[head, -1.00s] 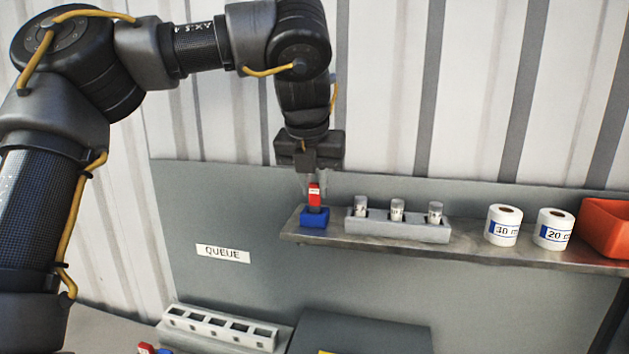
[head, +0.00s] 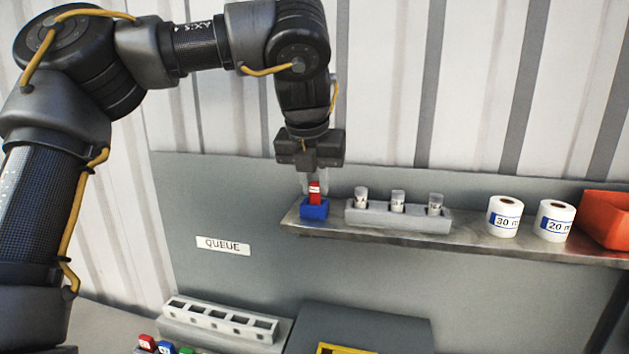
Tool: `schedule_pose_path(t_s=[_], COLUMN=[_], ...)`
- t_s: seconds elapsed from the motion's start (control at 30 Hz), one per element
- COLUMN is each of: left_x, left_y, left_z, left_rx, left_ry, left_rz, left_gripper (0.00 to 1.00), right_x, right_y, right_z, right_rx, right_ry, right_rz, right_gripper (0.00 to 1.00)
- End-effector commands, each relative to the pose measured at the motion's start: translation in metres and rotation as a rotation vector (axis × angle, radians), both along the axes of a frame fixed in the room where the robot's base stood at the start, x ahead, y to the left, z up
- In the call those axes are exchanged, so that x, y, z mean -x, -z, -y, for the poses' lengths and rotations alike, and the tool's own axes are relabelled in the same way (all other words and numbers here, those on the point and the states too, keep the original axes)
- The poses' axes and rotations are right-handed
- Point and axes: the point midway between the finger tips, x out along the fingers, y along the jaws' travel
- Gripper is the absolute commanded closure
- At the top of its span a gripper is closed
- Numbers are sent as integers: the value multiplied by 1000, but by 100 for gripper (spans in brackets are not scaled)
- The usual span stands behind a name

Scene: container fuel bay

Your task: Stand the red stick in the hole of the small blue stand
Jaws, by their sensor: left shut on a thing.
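The small blue stand (head: 314,210) sits at the left end of the metal shelf in the head view. The red stick (head: 315,191) is upright above the stand, its lower end at or in the stand's top. I cannot tell how deep it sits. My left gripper (head: 314,186) points down over the stand and is shut on the red stick, with its pale fingers on either side. The hole is hidden by the stick and the stand's front. My right gripper is not in view.
On the shelf (head: 470,246), a grey rack (head: 400,219) with 3 capped vials stands close right of the stand. Two white label rolls (head: 504,217) and an orange bin (head: 606,219) are farther right. Below are an empty white slotted rack (head: 220,323) and several coloured sticks (head: 147,343).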

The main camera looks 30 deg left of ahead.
Motion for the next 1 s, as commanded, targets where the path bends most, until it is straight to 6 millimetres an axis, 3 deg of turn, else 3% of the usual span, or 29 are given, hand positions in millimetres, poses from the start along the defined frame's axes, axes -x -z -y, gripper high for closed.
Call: schedule_pose_path(t_s=[0.47,0.5,0.67,1.0], left_x=[0,0,0,1], left_y=[3,3,3,0], left_z=[0,0,0,0], left_rx=[0,0,0,0], left_ry=[1,1,1,0], left_rz=[0,0,0,1], left_gripper=[100,77,56,55], right_x=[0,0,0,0], right_y=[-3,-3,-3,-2], right_z=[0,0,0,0], right_rx=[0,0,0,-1], right_ry=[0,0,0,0], right_rz=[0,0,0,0], right_gripper=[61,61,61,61])
